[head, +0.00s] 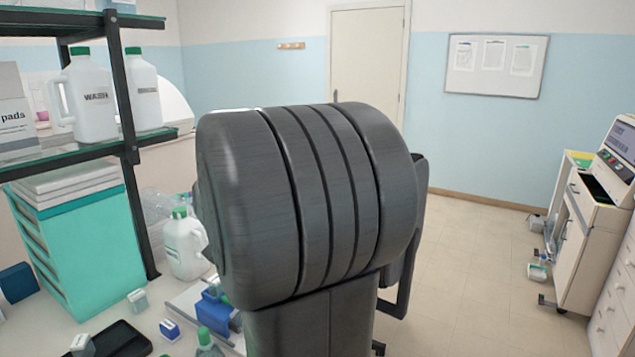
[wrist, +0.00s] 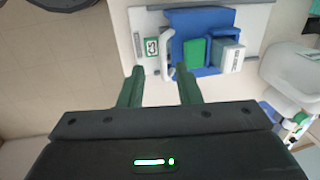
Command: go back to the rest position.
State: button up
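My gripper (wrist: 160,88) shows in the wrist view with its two dark green fingers spread apart. Nothing is between the fingers, and the bench surface shows through the gap. Ahead of the fingertips is a blue holder (wrist: 188,22) with a green block and a white labelled box in it. The fingertips appear apart from it. In the head view my own dark arm fills the middle and hides the gripper and part of the bench. The blue holder (head: 215,312) shows partly at the arm's left edge.
White jugs (head: 95,95) stand on a shelf at left, above a teal drawer unit (head: 75,250). Another white jug (head: 184,245) stands on the bench near my arm. Small boxes and a black tray (head: 118,340) lie in front. Cabinets (head: 575,235) stand at right; the floor (head: 470,270) between is open.

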jog(key=f, duration=0.3)
jog(key=shift+w+a+f, duration=0.2)
jog(key=shift+a, duration=0.05)
jog(key=shift+w+a+r, duration=0.15)
jog(key=shift+w+a, duration=0.05)
jog(key=shift+a, duration=0.15)
